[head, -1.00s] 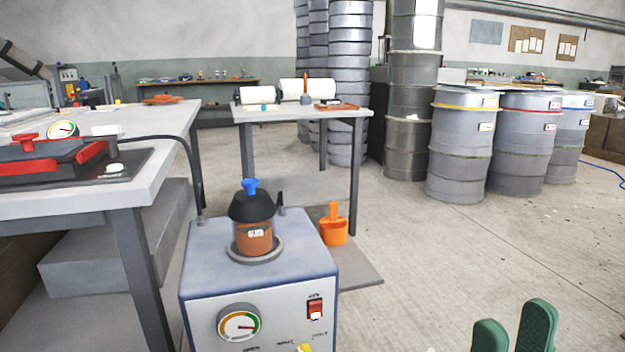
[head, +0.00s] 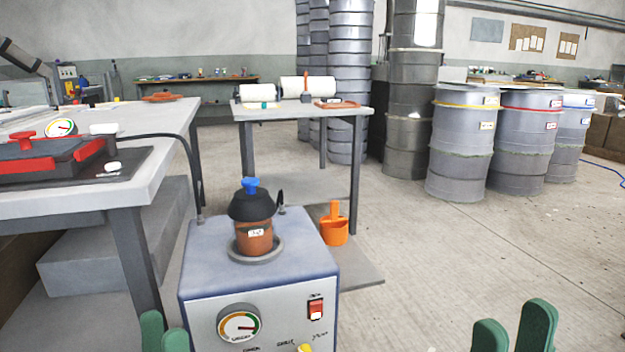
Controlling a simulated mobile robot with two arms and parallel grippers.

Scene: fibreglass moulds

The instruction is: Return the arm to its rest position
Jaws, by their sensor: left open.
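My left gripper (head: 164,338) shows at the bottom edge, left of the blue-grey pump box (head: 265,262). My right gripper (head: 514,332) shows at the bottom right, over the floor. Its two green fingertips stand apart with floor showing between them, and nothing is held. The rest of both arms is out of view.
The pump box carries a jar (head: 254,238) with a blue knob, a gauge and a red switch. A workbench (head: 160,180) with a red-clamped mould (head: 50,160) stands left. An orange scoop (head: 334,228) is behind the box. Drums (head: 460,150) stand right; the floor before them is clear.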

